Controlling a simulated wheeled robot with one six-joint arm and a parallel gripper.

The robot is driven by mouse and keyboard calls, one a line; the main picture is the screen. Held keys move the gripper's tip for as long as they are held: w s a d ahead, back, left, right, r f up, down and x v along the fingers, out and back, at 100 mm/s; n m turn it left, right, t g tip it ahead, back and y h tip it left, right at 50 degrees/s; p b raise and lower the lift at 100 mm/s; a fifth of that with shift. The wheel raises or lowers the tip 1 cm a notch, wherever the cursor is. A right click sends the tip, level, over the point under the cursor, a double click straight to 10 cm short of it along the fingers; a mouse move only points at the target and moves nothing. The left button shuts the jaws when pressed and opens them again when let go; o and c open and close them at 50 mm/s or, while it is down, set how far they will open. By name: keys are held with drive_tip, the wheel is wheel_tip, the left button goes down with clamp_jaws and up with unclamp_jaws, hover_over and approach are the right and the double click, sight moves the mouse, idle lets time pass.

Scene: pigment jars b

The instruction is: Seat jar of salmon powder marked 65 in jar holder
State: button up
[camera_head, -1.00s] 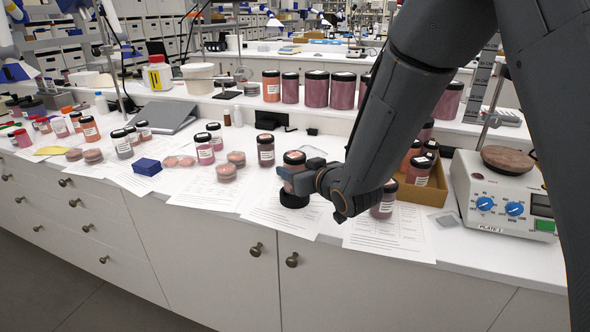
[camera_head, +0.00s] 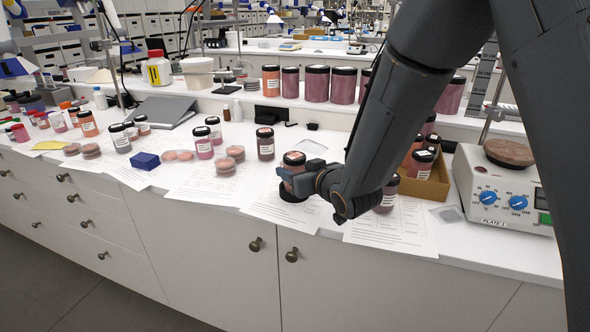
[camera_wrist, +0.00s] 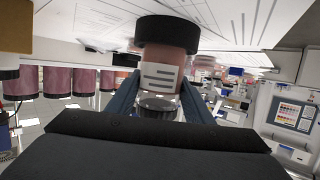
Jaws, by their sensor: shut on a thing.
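The salmon powder jar (camera_head: 293,167) has a dark lid and a white label whose number I cannot read. It is upright between the fingers of my gripper (camera_head: 297,178), which is shut on it. In the wrist view the jar (camera_wrist: 163,73) shows between the two blue fingers of my gripper (camera_wrist: 160,92), its label facing the camera. The jar holder (camera_head: 291,194) is a black round piece directly under the jar. In the wrist view the holder (camera_wrist: 167,31) surrounds the jar's base. I cannot tell whether the base touches its floor.
A maroon jar (camera_head: 265,143) stands behind and left of the holder. Another jar (camera_head: 387,195) and a cardboard box (camera_head: 430,188) of jars are to the right. A hotplate (camera_head: 497,190) stands farther right. Paper sheets (camera_head: 395,226) lie along the front edge.

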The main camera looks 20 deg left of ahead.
drive_tip(key=shift+f+b, duration=0.4)
drive_tip(key=shift+f, duration=0.2)
drive_tip(key=o, duration=1.2)
drive_tip(key=shift+b+v, duration=0.65)
drive_tip(key=shift+v, duration=3.3)
